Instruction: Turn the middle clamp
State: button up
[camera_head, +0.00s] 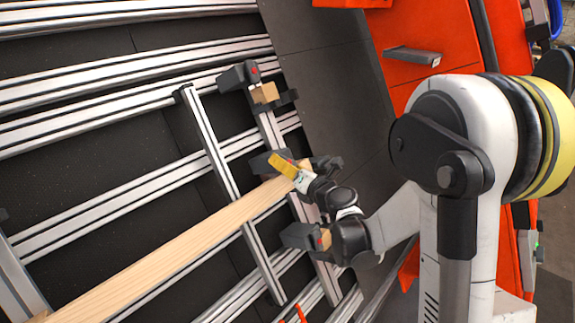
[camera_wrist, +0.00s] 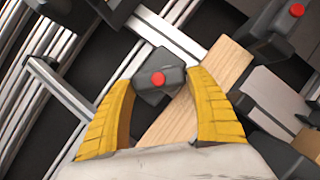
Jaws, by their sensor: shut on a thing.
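The middle clamp (camera_head: 260,165) is a dark grey block with a red button, beside the end of a wooden plank (camera_head: 175,255). My gripper (camera_head: 282,160) is at this clamp. In the wrist view the yellow fingers of my gripper (camera_wrist: 163,82) stand on both sides of the middle clamp (camera_wrist: 152,68) and are shut on it. Its red button faces the camera. The plank passes beneath the fingers. The finger on the far side is mostly hidden in the head view.
Another grey clamp (camera_head: 238,76) with a small wood block (camera_head: 265,93) is farther up the rail. A third clamp (camera_head: 297,236) is lower, close to my wrist. Aluminium rails (camera_head: 110,198) cross the black bed. An orange panel (camera_head: 425,35) stands at right.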

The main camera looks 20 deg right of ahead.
jog(key=m, duration=0.1)
jog(key=m+h+p, duration=0.1)
jog(key=m, duration=0.1)
jog(key=m+g+h, duration=0.1)
jog(key=m, duration=0.1)
jog(key=shift+a+r, duration=0.15)
jog(key=shift+r, duration=0.1)
jog(key=shift+m+g+h+p, duration=0.6)
jog(key=shift+m+h+p, duration=0.1)
jog(key=shift+m, duration=1)
jog(key=o, duration=1.2)
jog(key=v, duration=1.2)
jog(key=shift+r, duration=0.15)
jog(key=shift+w, duration=0.1)
